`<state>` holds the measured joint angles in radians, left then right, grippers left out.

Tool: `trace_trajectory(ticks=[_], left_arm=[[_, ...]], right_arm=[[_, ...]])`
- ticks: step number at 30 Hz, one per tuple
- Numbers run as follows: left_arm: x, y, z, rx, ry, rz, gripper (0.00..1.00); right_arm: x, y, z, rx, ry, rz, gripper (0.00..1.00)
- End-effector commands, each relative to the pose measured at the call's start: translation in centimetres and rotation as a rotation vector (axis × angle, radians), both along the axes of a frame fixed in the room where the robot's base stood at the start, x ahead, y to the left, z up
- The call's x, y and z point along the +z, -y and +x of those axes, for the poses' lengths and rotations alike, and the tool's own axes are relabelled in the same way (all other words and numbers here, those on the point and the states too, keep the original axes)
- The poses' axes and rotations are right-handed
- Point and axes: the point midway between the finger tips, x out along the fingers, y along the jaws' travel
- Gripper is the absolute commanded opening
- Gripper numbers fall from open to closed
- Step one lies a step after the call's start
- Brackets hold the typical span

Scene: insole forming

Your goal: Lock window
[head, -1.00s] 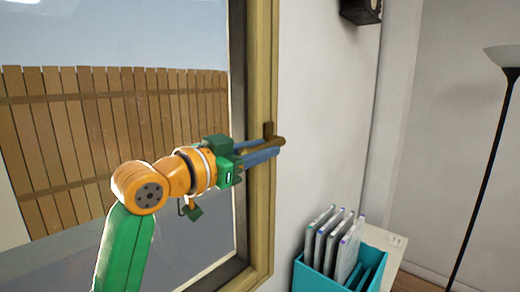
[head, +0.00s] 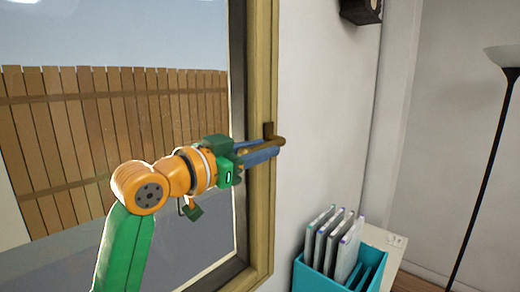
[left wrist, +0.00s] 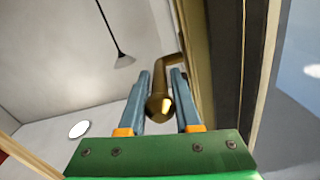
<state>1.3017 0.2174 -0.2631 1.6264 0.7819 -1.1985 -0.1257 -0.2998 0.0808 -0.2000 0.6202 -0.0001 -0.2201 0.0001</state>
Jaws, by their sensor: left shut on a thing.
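The window (head: 120,215) fills the left of the head view, with a wooden frame (head: 262,60). A brown metal handle (head: 269,130) is mounted on the frame's right side. Its bar lies roughly sideways in the head view, partly hidden by my left gripper (head: 268,149). In the left wrist view, the handle (left wrist: 158,107) runs between the two blue-grey fingers of my left gripper (left wrist: 161,74), its rounded end towards the camera. The left gripper is shut on it. My right gripper is not in view.
A teal holder (head: 315,278) with several upright folders stands on a white surface (head: 396,243) below and right of the window. A floor lamp (head: 487,150) stands at the far right. A dark box (head: 361,11) is high on the wall. The wall beside the handle is bare.

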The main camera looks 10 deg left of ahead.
Motion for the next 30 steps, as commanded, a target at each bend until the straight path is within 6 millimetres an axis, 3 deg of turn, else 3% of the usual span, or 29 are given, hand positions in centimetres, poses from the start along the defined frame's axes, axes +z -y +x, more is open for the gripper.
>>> trace_trajectory(ticks=[5,21,30], left_arm=[[-0.3,0.0,0.0,0.000,0.020,-0.014,0.00],[-3.5,0.3,0.4,0.000,0.293,-0.215,0.00],[-4.3,0.7,0.9,0.001,0.432,-0.317,0.00]], right_arm=[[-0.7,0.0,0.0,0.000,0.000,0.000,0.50],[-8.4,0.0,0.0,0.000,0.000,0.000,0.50],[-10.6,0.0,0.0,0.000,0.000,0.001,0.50]])
